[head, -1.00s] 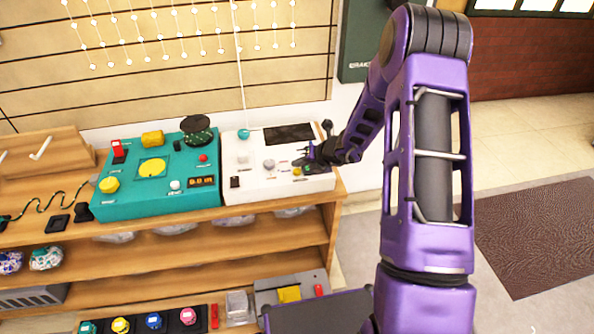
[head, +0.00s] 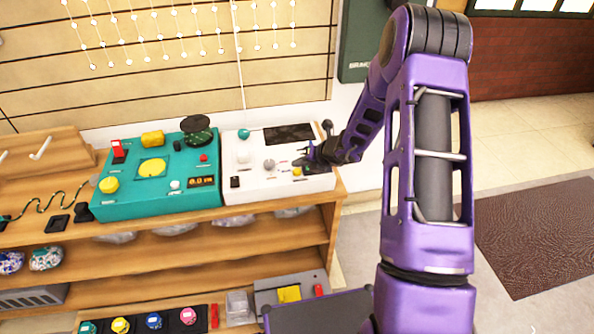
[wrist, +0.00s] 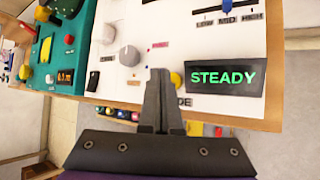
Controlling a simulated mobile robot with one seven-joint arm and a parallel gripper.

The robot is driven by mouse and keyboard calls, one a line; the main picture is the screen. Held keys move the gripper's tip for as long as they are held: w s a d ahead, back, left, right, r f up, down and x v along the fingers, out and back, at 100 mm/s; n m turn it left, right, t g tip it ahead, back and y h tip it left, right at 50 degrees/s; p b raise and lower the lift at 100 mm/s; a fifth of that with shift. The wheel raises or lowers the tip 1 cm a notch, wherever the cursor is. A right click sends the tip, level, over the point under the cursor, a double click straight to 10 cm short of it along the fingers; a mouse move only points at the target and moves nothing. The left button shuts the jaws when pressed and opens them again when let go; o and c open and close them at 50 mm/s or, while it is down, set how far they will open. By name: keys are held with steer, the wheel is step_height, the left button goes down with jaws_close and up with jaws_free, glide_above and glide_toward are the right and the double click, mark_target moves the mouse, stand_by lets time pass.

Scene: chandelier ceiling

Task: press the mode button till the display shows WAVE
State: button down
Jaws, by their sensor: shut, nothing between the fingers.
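The white panel (head: 262,186) stands on the wooden shelf unit, right of a teal panel. In the wrist view its dark display (wrist: 224,78) reads STEADY in green letters. A yellow button (wrist: 178,80) sits just left of the display, partly hidden by my fingers; below it the letters DE show, the rest of the label covered. The yellow button also shows in the head view (head: 297,171). My gripper (wrist: 159,72) is shut and empty, its tips beside the button's left side in the wrist view. I cannot tell whether they touch anything.
A grey knob (wrist: 129,56), a black rocker switch (wrist: 93,80) and a slider (wrist: 227,6) marked LOW MID HIGH are on the white panel near my fingers. The teal panel (head: 128,203) carries more controls. Open floor lies right of the shelf.

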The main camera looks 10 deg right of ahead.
mark_target(299, 176)
steer(key=shift+f, duration=0.2)
steer(key=shift+f, duration=0.25)
steer(key=shift+f, duration=0.55)
stand_by(0.6)
stand_by(0.3)
steer(key=shift+r+p, duration=0.7)
steer(key=shift+r, duration=0.25)
steer(key=shift+r, duration=0.1)
step_height(299, 176, up, 5)
steer(key=p, duration=0.4)
stand_by(0.4)
